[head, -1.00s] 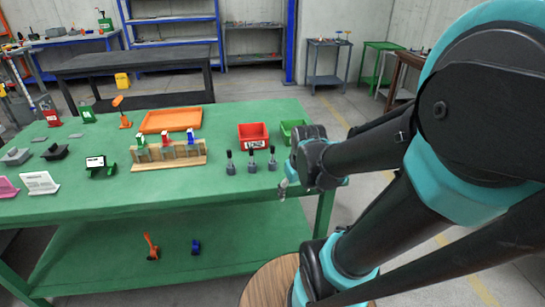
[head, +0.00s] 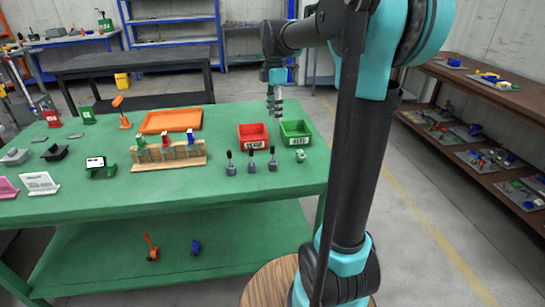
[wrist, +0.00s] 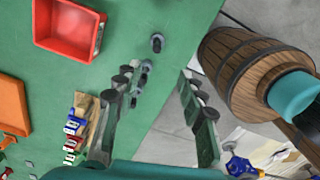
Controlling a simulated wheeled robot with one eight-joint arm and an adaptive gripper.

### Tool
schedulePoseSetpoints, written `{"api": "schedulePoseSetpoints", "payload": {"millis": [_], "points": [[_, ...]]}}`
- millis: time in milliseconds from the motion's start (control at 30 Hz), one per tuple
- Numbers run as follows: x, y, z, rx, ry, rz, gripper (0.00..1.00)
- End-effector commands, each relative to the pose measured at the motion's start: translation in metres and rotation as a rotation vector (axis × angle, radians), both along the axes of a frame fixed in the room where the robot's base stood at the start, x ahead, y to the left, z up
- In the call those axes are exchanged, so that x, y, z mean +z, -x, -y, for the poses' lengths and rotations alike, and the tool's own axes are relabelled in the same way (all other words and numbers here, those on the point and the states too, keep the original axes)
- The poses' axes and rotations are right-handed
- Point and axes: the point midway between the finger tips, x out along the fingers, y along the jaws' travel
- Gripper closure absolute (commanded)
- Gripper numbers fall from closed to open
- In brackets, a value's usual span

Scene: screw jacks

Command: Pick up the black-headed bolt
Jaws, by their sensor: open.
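Three small grey pieces with upright black tops stand in a row near the table's front: left (head: 230,163), middle (head: 252,161) and right (head: 272,159). Which one is the black-headed bolt I cannot tell. My gripper (head: 274,117) hangs fingers down in the head view, above the table's right back part, behind that row and empty. In the wrist view my gripper (wrist: 153,78) has its two fingers wide apart. A dark-topped grey piece (wrist: 157,43) stands upright beyond the fingertips, and similar pieces show between the fingers, partly hidden by the left one.
A red bin (head: 253,136) and a green bin (head: 296,133) stand behind the row. A small grey-green piece (head: 300,156) lies in front of the green bin. A wooden rack (head: 168,157) with coloured pieces and an orange tray (head: 171,120) stand left. The table's front strip is clear.

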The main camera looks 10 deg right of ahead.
Motion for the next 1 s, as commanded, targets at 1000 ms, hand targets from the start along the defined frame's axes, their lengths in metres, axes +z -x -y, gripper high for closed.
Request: {"api": "schedulePoseSetpoints", "payload": {"millis": [1000], "points": [[-0.142,-0.004,-0.006,-0.003,0.0,0.001,0.6]]}}
